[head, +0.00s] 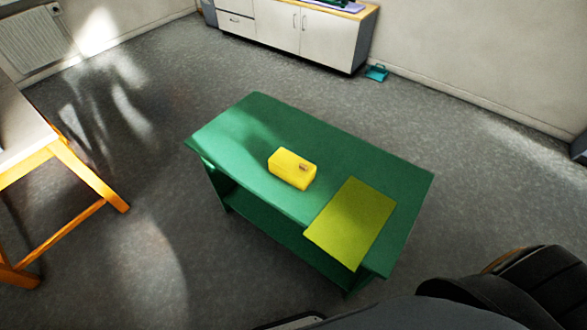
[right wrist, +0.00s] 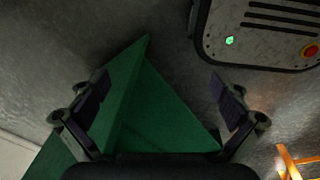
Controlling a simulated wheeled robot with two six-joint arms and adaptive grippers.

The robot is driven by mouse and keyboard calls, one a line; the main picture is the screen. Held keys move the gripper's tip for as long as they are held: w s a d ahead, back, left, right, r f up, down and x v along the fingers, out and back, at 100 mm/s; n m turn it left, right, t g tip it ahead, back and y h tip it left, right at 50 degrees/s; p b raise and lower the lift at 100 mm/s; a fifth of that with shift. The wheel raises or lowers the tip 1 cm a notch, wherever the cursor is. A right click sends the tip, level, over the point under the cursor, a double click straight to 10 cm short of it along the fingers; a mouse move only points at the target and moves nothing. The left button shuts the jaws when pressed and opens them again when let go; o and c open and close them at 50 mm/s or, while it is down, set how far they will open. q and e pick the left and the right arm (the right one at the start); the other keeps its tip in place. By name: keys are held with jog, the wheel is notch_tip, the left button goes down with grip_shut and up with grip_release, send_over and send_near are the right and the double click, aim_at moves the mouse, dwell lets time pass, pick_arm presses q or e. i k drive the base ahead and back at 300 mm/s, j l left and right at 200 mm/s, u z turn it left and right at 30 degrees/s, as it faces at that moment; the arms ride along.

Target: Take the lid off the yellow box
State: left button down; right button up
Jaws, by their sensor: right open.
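A yellow box (head: 291,169) with its lid on sits near the middle of a green table (head: 253,115) in the head view. A small dark and light detail shows on its top at the right end. In the right wrist view my right gripper (right wrist: 163,103) is open and empty, with its two fingers wide apart. A corner of a green surface (right wrist: 158,112) lies below it. The box does not show in the right wrist view. My left gripper is in neither view.
A flat yellow-green sheet (head: 350,222) lies on the table's right part. A table with orange legs (head: 88,178) stands at the left. White cabinets (head: 300,30) line the back wall, with a teal dustpan-like thing (head: 377,73) beside them. The grey floor between is clear.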

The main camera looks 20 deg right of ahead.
aim_at(295, 181)
jog(key=i+j+z, duration=0.1)
jog(key=z, duration=0.35)
jog(key=i+j+z, duration=0.1)
jog(key=j+z, duration=0.2)
jog(key=z, duration=0.15)
jog(key=j+z, duration=0.25)
jog(key=z, duration=0.2)
jog(key=j+z, duration=0.2)
jog(key=j, duration=0.85)
jog(key=j+z, duration=0.2)
jog(key=j, duration=0.9)
